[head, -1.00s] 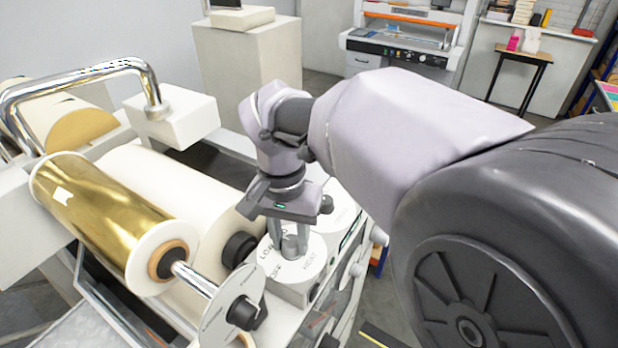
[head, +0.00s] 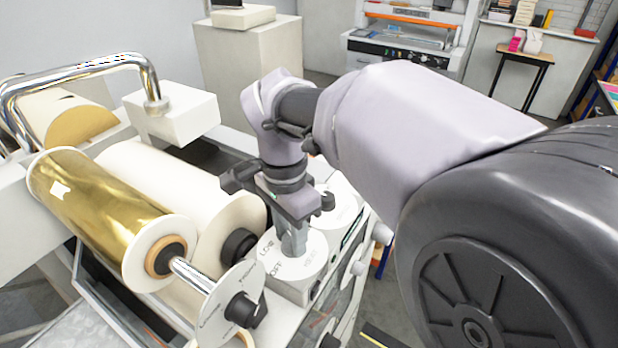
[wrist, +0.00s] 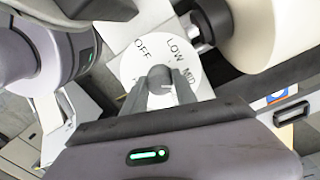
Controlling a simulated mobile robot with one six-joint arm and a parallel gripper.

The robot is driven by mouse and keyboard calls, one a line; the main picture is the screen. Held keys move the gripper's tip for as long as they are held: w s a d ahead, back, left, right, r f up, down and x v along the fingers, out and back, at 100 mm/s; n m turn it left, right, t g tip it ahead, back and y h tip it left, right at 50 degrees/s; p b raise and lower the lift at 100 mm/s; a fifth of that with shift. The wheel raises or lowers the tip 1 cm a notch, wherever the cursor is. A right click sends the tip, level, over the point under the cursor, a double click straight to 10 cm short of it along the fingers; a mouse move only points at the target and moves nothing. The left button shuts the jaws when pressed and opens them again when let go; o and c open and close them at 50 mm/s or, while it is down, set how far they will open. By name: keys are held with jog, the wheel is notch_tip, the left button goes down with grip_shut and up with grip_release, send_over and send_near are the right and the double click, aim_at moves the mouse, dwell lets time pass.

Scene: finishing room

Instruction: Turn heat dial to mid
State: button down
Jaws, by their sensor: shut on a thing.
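The heat dial's round white plate (head: 280,262) sits on the machine's front corner in the head view. Its plate also shows in the wrist view (wrist: 133,66), where OFF, LOW and MID can be read around its rim. The small grey knob (wrist: 160,75) stands at the plate's centre. My gripper (wrist: 160,84) points down at the dial and is shut on the knob, one finger on each side. It also shows in the head view (head: 293,246), where the fingers hide the knob. I cannot tell clearly which label the knob's mark faces.
A second white round plate (head: 342,204) lies just behind, partly hidden by my gripper. A gold foil roll (head: 95,215) and a white roller (head: 165,195) lie to the left. A chrome bar (head: 75,68) rises behind them. Floor is open beyond the machine.

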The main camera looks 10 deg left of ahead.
aim_at(289, 235)
dwell(0.4)
jog(key=c, duration=1)
grip_release()
notch_tip(289, 235, up, 17)
jog(key=p, duration=0.5)
jog(key=shift+w+a+r, duration=0.2)
jog(key=shift+a, duration=0.05)
jog(key=s+d+f+n+t+b, duration=0.1)
jog(key=s+d+f+b, duration=0.3)
jog(key=f+b, duration=0.6)
jog(key=s+d+f+n+t+y+b, duration=0.1)
jog(key=s+d+f+t+b, duration=0.2)
jog(key=d+f+b, duration=0.6)
jog(key=s+d+f+n+t+y+b, duration=0.1)
jog(key=s+d+f+b, duration=0.4)
jog(key=f+b, duration=0.6)
notch_tip(289, 235, down, 9)
jog(key=shift+s+d+f+n+t, duration=0.15)
jog(key=shift+s+d+n+t, duration=0.3)
jog(key=shift+d, duration=0.6)
